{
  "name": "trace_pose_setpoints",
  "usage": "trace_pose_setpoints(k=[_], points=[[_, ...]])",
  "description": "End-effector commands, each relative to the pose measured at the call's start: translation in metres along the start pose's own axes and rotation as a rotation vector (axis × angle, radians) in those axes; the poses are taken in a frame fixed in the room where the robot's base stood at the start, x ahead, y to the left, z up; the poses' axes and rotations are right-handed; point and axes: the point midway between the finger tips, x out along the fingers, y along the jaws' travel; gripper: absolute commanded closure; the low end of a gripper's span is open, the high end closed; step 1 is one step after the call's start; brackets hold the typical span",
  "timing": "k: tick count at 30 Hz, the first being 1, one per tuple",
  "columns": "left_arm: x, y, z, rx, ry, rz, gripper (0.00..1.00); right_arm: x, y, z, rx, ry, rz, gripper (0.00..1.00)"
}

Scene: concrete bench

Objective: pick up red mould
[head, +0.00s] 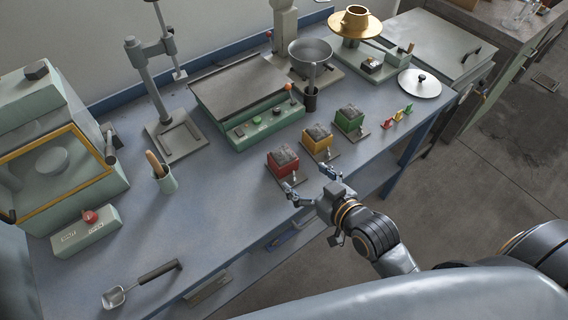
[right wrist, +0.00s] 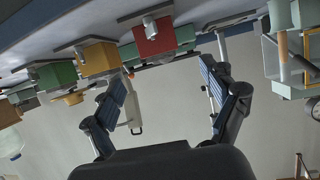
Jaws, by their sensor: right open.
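The red mould (head: 283,163) is a small red block with a dark grey top, on a thin grey plate near the bench's front edge. In the right wrist view the red mould (right wrist: 152,38) appears upside down at the upper middle, beyond the fingertips. My right gripper (head: 308,180) is open and empty, just in front and to the right of the mould. Its spread fingers (right wrist: 167,68) also show in the wrist view, with a gap to the mould. My left gripper is in neither view.
A yellow mould (head: 317,139) and a green mould (head: 349,118) stand in a row to the right of the red one. A green control box (head: 262,125) is behind. A scoop (head: 140,287) lies front left. The bench left of the red mould is clear.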

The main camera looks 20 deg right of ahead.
Motion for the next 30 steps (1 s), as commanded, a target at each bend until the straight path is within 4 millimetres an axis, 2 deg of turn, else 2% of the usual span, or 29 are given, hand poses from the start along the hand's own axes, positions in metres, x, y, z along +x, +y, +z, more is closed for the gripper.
trace_pose_setpoints(k=[3,7,14,24,30], points=[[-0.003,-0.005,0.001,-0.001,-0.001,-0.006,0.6,0.026,0.001,-0.002,0.001,0.002,0.002,0.15],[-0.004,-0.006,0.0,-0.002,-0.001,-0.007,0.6,0.046,0.0,-0.001,0.002,0.0,0.001,0.15],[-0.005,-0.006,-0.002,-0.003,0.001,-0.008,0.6,0.062,0.0,0.001,0.0,-0.002,0.001,0.15],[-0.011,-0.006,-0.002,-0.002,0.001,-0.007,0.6,0.104,0.001,0.002,0.0,-0.001,0.001,0.15],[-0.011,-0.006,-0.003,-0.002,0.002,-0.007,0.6,0.11,0.0,0.004,0.0,-0.002,0.001,0.15]])
